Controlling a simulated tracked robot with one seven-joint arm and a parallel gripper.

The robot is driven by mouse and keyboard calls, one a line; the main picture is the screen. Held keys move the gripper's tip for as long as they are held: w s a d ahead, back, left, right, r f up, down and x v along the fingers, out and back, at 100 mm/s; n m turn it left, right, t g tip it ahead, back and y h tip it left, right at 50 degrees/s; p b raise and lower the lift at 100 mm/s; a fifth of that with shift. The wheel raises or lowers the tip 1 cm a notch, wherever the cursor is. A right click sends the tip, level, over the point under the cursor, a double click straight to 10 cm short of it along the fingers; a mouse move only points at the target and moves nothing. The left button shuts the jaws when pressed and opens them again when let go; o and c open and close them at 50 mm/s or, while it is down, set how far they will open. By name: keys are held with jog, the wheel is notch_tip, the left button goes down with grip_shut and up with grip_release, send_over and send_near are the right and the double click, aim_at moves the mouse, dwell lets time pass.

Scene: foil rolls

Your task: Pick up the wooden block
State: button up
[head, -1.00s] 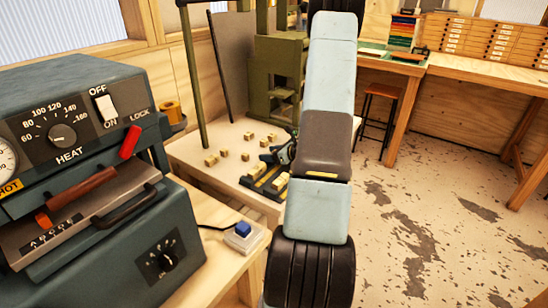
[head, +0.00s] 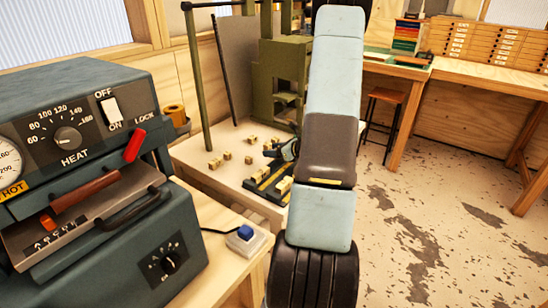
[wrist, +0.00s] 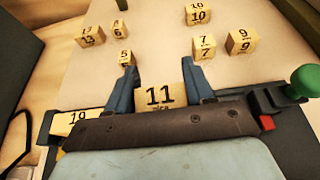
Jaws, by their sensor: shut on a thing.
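Several small wooden blocks with black numbers stand on a pale table. In the wrist view, my gripper (wrist: 160,74) has its two blue-grey fingers on either side of the block marked 11 (wrist: 160,97) and is shut on it. The lower part of that block is hidden behind my wrist's dark bar. In the head view my gripper (head: 286,150) is small and partly behind my arm; the held block cannot be made out there. The block marked 19 (wrist: 80,121) is at the lower left of the wrist view, beside the left finger.
Beyond my fingers stand blocks 5 (wrist: 125,58), 7 (wrist: 204,46), 9 (wrist: 241,41), 10 (wrist: 198,14) and 13 (wrist: 90,36). A dark fixture (head: 262,190) with a green knob (wrist: 303,82) is close by. A green press (head: 284,80) stands behind; a heating machine (head: 90,190) is left.

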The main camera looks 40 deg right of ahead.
jog(key=s+a+r, duration=0.5)
jog(key=s+r, duration=0.5)
jog(key=s, duration=0.2)
jog(key=shift+s+a, duration=0.2)
jog(key=shift+s, duration=0.2)
jog(key=w+a+f, duration=0.1)
jog(key=w+a, duration=0.3)
jog(key=w, duration=0.4)
jog(key=w+a+f, duration=0.1)
jog(key=w+a, duration=0.3)
jog(key=w, duration=0.4)
jog(key=w+a+f, duration=0.1)
jog(key=w+a, duration=1)
jog(key=a, duration=0.4)
jog(key=shift+f, duration=0.2)
jog(key=shift+d, duration=0.1)
